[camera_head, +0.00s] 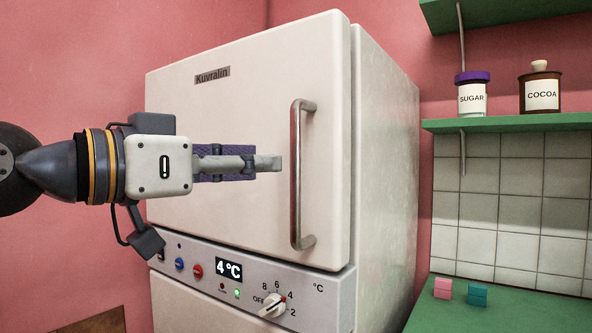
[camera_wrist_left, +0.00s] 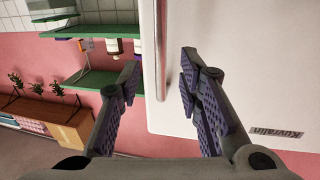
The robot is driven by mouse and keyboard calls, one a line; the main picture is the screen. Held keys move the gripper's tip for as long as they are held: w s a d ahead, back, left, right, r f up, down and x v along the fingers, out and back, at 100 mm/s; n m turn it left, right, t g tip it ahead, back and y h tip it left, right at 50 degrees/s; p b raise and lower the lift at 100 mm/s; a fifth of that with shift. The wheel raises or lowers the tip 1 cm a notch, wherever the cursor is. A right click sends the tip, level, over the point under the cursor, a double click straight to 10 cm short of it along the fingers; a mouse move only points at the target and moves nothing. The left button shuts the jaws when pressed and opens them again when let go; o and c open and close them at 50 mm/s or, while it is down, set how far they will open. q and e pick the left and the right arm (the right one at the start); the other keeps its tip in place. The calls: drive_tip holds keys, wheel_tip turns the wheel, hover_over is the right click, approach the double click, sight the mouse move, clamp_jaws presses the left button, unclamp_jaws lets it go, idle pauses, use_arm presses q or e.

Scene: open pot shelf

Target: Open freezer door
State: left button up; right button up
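The white freezer door (camera_head: 245,115) is shut, with a "Kuvralin" badge at its upper left. Its vertical metal handle (camera_head: 296,180) runs along the door's right side. My left gripper (camera_head: 272,163) is in front of the door, just left of the handle at mid-height, pointing right. In the left wrist view my left gripper (camera_wrist_left: 160,78) is open, its purple-padded fingers spread apart. The handle (camera_wrist_left: 160,50) shows there between the fingertips' lines, ahead of them and apparently untouched. The door (camera_wrist_left: 230,60) fills the right of that view. My right gripper is not in view.
A control panel (camera_head: 228,277) with a dial and a 4°C display sits below the door. Green shelves (camera_head: 510,124) hold sugar (camera_head: 471,98) and cocoa (camera_head: 541,94) jars on the right. Pink (camera_head: 442,288) and teal (camera_head: 477,294) blocks stand on a green surface.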

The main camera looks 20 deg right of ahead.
sight(291, 163)
use_arm(q)
drive_tip(key=x, duration=0.8)
drive_tip(key=shift+d, duration=0.1)
clamp_jaws()
